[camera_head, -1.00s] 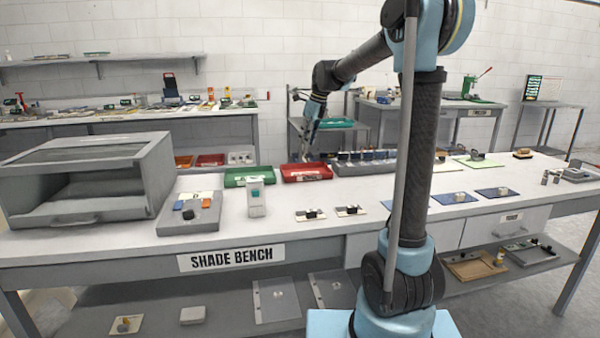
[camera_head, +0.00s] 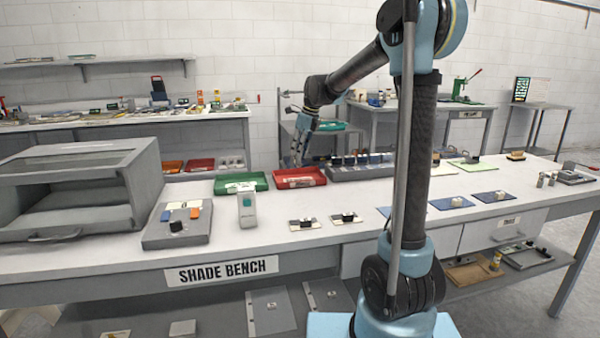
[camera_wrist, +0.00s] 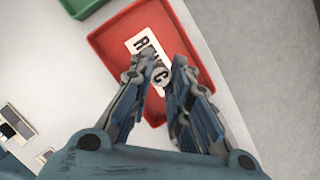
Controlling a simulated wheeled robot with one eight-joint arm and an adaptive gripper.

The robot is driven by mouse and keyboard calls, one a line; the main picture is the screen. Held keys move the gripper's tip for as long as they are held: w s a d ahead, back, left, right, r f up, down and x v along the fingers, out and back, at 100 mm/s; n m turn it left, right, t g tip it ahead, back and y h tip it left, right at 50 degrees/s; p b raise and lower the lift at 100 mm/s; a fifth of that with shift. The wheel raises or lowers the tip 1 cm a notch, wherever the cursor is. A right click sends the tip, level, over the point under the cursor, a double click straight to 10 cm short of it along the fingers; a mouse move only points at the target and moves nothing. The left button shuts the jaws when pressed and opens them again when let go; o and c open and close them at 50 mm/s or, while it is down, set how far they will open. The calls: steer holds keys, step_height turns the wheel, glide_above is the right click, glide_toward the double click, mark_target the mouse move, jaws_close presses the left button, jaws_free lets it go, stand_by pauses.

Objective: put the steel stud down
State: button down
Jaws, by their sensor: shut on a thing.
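My gripper (camera_wrist: 160,66) is over the red tray (camera_wrist: 108,47) in the wrist view, with its fingertips closed on a small round grey steel stud (camera_wrist: 160,76). The stud shows between the tips, partly hidden by them. In the head view my gripper (camera_head: 298,155) points down at the red tray (camera_head: 300,179) at the back of the bench. The stud is too small to make out there. I cannot tell its height above the tray floor.
A green tray (camera_head: 241,183) stands left of the red one. A grey rack with several dark pieces (camera_head: 360,168) stands right of it. A grey cabinet (camera_head: 75,190) and a small white device (camera_head: 248,208) stand on the left.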

steer(key=shift+f, duration=3.25)
steer(key=c, duration=1.5)
jaws_free()
steer(key=shift+d, duration=0.1)
steer(key=v, duration=1.2)
